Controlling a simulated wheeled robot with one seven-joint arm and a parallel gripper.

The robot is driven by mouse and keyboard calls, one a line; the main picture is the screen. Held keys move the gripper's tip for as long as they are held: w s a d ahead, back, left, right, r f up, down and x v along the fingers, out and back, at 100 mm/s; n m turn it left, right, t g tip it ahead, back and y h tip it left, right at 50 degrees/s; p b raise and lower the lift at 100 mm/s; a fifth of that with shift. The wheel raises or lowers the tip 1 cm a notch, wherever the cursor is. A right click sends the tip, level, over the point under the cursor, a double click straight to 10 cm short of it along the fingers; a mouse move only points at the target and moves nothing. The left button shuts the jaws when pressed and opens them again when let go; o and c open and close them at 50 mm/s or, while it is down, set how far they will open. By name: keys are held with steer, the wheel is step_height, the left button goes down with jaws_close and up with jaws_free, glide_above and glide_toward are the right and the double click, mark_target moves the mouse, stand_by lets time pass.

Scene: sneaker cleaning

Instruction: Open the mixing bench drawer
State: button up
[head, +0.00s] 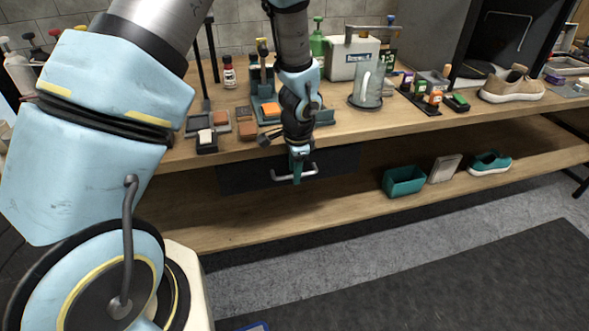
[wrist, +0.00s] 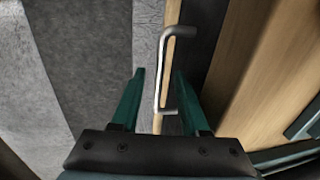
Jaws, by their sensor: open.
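The mixing bench drawer (head: 235,176) is a dark front under the bench top, and it looks shut. Its silver bar handle (head: 312,172) runs across the drawer front; it also shows in the wrist view (wrist: 162,70). My gripper (head: 297,178) points down in front of the handle, and its teal fingers show open in the wrist view (wrist: 157,80). There the lower end of the handle lies between the two fingers. I cannot tell whether a finger touches it. My gripper and arm hide part of the drawer front.
The wooden bench top (head: 345,128) above carries trays, bottles and a clear jug (head: 369,85). A tan sneaker (head: 511,85) stands at the right. The lower shelf (head: 340,203) holds a teal bin (head: 404,181) and a teal shoe (head: 490,163). The floor in front is open.

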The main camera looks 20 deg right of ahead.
steer(key=shift+c, duration=0.4)
jaws_close()
stand_by(0.9)
